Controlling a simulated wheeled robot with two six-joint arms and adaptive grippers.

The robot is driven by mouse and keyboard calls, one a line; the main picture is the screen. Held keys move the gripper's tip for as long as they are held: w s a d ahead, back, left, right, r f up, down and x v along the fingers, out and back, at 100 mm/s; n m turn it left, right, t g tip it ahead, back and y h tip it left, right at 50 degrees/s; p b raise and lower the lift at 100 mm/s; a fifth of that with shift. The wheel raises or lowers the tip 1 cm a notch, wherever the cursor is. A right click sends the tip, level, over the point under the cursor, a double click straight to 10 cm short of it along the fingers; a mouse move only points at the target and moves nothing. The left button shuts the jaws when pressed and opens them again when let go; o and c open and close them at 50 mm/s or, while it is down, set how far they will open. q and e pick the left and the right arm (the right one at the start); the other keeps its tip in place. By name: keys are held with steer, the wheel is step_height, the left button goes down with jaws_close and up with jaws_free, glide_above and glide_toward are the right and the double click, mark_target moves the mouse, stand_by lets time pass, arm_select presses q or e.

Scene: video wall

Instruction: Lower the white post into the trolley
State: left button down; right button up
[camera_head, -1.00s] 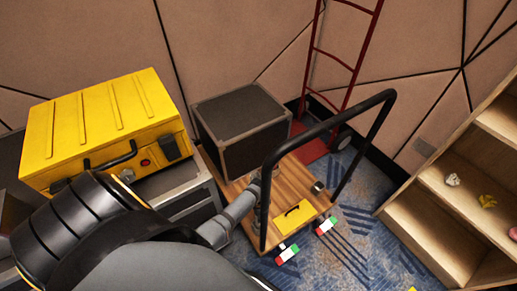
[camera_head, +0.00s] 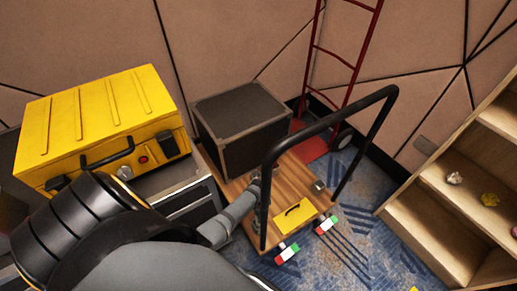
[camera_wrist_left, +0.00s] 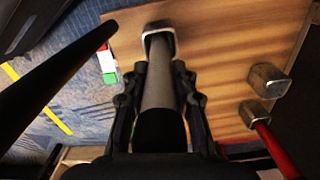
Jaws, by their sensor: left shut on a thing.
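The trolley (camera_head: 291,178) has a wooden deck and a black hoop handle (camera_head: 329,123). In the left wrist view the deck (camera_wrist_left: 225,50) fills the upper right. My left gripper (camera_wrist_left: 158,80) is shut on the post (camera_wrist_left: 158,92), which looks pale grey-white with a dark near part. The post's far end lines up with a square metal socket (camera_wrist_left: 160,29) on the deck. I cannot tell how deep it sits. In the head view my left gripper (camera_head: 258,190) is beside the handle, partly hidden, and the post is not clear. My right gripper is out of view.
A second square socket (camera_wrist_left: 268,78) looks empty, and a red post (camera_wrist_left: 272,146) stands at another. A dark box (camera_head: 239,127) stands at the deck's rear. A yellow case (camera_head: 100,125) is at left, wooden shelves (camera_head: 445,215) at right. The handle is close to my gripper.

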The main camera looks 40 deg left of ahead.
arm_select(q)
steer(key=shift+f+b, duration=0.3)
steer(key=shift+f, duration=0.2)
stand_by(0.4)
steer(key=c, duration=1)
jaws_free()
steer(key=shift+o, duration=0.5)
steer(key=o, duration=0.4)
steer(key=shift+r, duration=0.15)
step_height(320, 180, up, 8)
steer(key=p, duration=0.9)
